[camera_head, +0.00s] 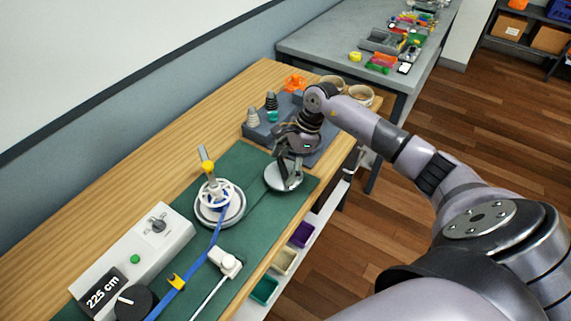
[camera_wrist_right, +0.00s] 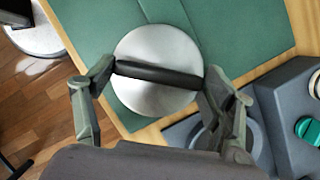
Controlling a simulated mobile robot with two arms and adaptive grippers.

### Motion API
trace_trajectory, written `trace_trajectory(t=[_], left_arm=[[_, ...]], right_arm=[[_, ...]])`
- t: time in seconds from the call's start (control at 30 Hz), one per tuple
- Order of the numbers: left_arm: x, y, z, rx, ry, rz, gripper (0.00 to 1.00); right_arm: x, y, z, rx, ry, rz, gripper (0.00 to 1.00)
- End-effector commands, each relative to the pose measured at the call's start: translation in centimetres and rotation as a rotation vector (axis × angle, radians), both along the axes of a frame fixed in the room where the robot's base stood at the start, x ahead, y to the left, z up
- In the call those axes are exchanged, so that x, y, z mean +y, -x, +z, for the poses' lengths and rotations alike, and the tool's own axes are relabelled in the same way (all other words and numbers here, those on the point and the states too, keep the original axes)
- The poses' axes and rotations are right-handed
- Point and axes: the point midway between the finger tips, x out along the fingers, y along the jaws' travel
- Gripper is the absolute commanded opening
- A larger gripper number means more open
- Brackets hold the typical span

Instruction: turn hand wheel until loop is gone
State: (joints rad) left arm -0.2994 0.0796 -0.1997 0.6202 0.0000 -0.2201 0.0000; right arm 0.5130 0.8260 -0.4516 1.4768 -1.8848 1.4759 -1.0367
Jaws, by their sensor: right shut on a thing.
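A white spoked hand wheel (camera_head: 214,196) stands on a round base on the green mat (camera_head: 245,160), with a grey lever and a yellow piece above it. A blue strap (camera_head: 205,257) runs from it toward the lower left. No slack loop is clear in the strap. My right gripper (camera_head: 289,165) is at a silver disc (camera_head: 283,178), right of the wheel and apart from it. In the right wrist view, the gripper (camera_wrist_right: 160,74) is shut on a black bar handle (camera_wrist_right: 158,74) across the disc (camera_wrist_right: 156,100), one finger at each end. My left gripper is not in view.
A white box with a knob (camera_head: 158,225), a display reading 225 cm (camera_head: 104,291) and a black dial (camera_head: 133,301) stand lower left. A white fitting (camera_head: 229,263) lies nearer the front edge. Bins hang below the edge.

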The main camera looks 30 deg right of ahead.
Motion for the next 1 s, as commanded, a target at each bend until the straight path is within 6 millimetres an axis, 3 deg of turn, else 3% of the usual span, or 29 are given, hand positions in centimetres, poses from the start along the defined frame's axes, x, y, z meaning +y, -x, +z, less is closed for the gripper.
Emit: trace_trajectory(t=[0.37,1.0], left_arm=[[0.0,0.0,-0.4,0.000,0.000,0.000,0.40],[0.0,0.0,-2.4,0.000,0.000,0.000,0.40]], right_arm=[[-0.1,0.1,-0.1,-0.001,0.003,-0.066,0.49],[0.1,0.2,-0.1,-0.004,0.001,-0.530,0.49]])
